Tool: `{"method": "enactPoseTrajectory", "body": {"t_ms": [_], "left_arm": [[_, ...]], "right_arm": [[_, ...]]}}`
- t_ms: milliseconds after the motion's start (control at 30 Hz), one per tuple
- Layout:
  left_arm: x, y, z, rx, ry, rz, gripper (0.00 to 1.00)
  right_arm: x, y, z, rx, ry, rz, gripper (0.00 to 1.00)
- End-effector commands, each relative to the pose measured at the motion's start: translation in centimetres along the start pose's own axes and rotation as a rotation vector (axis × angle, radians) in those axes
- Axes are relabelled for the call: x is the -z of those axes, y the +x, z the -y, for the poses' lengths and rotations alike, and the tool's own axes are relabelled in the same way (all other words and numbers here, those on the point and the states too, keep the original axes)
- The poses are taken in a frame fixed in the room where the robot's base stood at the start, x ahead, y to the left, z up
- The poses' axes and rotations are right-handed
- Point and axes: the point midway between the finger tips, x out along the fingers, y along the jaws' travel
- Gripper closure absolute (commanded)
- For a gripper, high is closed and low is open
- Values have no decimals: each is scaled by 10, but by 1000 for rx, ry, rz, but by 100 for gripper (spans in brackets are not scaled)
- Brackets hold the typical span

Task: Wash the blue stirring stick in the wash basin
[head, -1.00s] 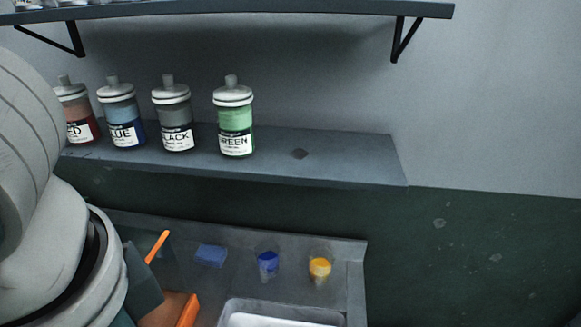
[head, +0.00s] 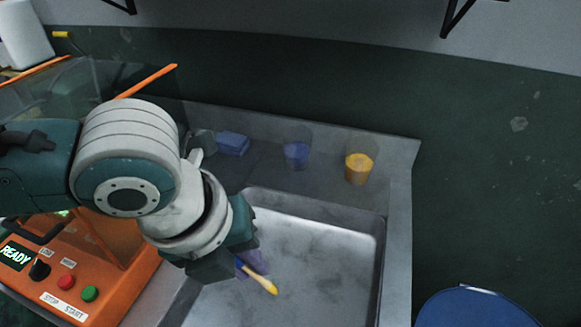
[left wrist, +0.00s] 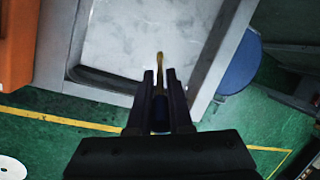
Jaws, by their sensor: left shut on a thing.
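The wash basin (head: 320,245) is a grey metal sink with pale, blotchy contents or floor, set in a metal counter. My left gripper (head: 243,263) is over the basin's left part and shut on the blue stirring stick. The stick (head: 262,281) shows a blue part at the jaws and a yellow end pointing down and right. In the left wrist view the stick (left wrist: 159,62) juts from between the dark fingers (left wrist: 160,85) over the basin. I cannot tell whether its tip touches anything. A purple patch beside the jaws is unclear. My right gripper is not in view.
Behind the basin stand a blue-filled cup (head: 296,155), a yellow-filled cup (head: 359,168), a clear cup (head: 203,143) and a blue block (head: 233,143). An orange machine (head: 85,265) reading READY is at left. A round blue object (head: 478,308) is at lower right.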

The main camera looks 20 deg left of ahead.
Motion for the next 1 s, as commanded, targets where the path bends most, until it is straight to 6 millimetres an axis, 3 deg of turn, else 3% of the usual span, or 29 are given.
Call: {"method": "enactPoseTrajectory", "body": {"t_ms": [1000], "left_arm": [[16, 97, -26, -3, -3, 0, 100]], "right_arm": [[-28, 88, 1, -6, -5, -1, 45]]}}
